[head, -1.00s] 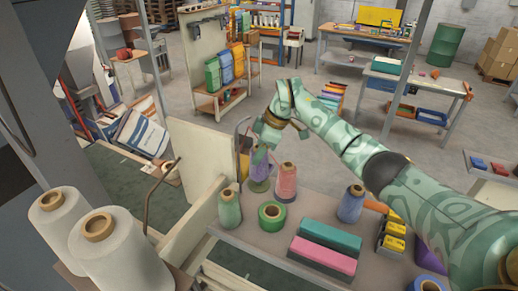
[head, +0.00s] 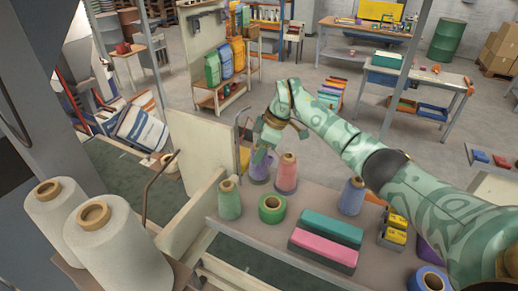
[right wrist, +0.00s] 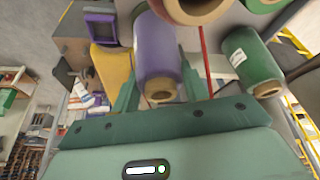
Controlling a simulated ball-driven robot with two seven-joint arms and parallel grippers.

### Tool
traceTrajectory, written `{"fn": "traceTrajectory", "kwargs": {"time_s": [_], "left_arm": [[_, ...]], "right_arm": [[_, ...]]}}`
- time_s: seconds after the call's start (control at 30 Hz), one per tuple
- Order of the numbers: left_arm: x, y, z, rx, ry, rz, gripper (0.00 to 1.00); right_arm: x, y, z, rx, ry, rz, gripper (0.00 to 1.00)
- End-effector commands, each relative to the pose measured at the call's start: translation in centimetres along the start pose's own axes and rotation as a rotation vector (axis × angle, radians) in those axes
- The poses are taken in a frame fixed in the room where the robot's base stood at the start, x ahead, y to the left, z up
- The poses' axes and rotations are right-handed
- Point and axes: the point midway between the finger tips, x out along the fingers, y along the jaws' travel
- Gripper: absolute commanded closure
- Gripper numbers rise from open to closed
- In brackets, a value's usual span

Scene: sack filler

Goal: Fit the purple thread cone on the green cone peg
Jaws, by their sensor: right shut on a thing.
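My right gripper (head: 264,152) is shut on the purple thread cone (head: 258,172) at the far edge of the table, left of the pink cone. In the right wrist view the purple cone (right wrist: 160,55) sits between the two fingers, its open end toward the camera. The gripper covers much of the cone in the head view. I cannot make out the green cone peg, nor whether the cone is around it. My left gripper is not in view.
A pink cone (head: 285,174), a green cone (head: 229,201) and a green tape roll (head: 272,208) stand close by. A blue cone (head: 351,197), teal and pink boxes (head: 325,240) are further right. A pale upright panel (head: 205,155) and bent rod (head: 152,185) stand left.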

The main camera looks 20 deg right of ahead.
Motion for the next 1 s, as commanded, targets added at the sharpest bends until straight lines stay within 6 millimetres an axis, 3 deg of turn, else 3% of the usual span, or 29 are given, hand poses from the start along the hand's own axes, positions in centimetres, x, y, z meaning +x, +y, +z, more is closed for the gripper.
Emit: {"fn": "traceTrajectory", "kwargs": {"time_s": [0.07,0.1,0.2,0.47,0.63,1.0], "left_arm": [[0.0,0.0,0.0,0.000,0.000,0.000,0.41],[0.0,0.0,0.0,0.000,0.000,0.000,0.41],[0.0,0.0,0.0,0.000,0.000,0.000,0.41],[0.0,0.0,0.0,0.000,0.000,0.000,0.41],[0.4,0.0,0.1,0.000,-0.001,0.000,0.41],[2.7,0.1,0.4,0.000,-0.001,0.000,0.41]], "right_arm": [[0.0,0.0,0.0,0.000,0.000,0.000,0.94],[0.0,0.0,0.0,0.000,0.000,0.000,0.53],[0.0,0.0,0.0,0.000,0.000,0.000,0.30],[-0.1,0.0,0.0,0.000,0.000,0.001,0.30],[-1.6,0.1,0.1,-0.001,0.000,0.004,0.30],[-11.2,0.1,0.1,0.000,0.000,0.007,0.30]]}}
